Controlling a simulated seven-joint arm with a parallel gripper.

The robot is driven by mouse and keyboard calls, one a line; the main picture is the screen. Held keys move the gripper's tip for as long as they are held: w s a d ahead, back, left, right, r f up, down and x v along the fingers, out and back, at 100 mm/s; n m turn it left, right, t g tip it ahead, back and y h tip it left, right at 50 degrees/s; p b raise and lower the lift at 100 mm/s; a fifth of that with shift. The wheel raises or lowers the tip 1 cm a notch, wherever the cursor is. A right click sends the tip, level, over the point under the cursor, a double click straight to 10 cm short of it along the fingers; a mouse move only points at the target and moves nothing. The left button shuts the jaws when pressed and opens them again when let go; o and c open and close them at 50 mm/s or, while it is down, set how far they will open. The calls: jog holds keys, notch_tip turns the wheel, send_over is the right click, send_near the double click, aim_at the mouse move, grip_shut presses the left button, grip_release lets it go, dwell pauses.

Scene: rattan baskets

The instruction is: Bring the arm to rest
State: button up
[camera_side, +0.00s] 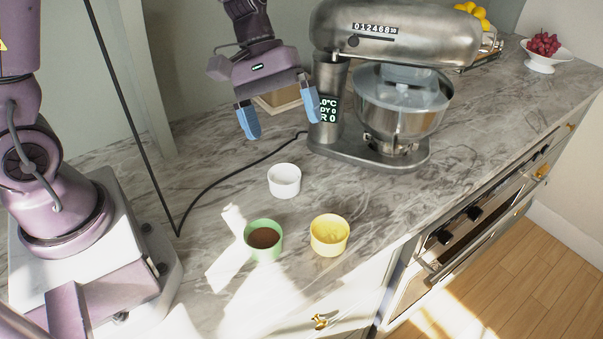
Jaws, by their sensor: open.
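My gripper (279,110) hangs above the marble counter, left of the stand mixer. Its two blue fingertips are spread apart with nothing between them. It is above and behind the white ramekin (284,180) and apart from it. The right fingertip appears close to the mixer's left side; the picture does not show whether they touch. My arm's upper links leave the top of the picture.
A green cup with brown contents (249,247) and a yellow cup (329,240) stand near the counter's front. A steel mixer (395,45) with a bowl (402,100) stands right. A black cable crosses the counter (480,130). Grapes in a white bowl (547,63) sit far right.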

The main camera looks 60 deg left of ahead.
jog(key=s+a+r+m+t+y, duration=0.2)
jog(key=s+r+m+t+y, duration=0.1)
jog(key=s+r, duration=0.3)
jog(key=s+a+r+m+t+y, duration=0.3)
jog(key=s+r+m, duration=0.2)
jog(key=s+r, duration=0.1)
jog(key=shift+s+m+y, duration=0.3)
jog(key=shift+s+y, duration=0.1)
jog(key=shift+s, duration=0.15)
jog(key=shift+o, duration=0.4)
jog(key=shift+a+r, duration=0.1)
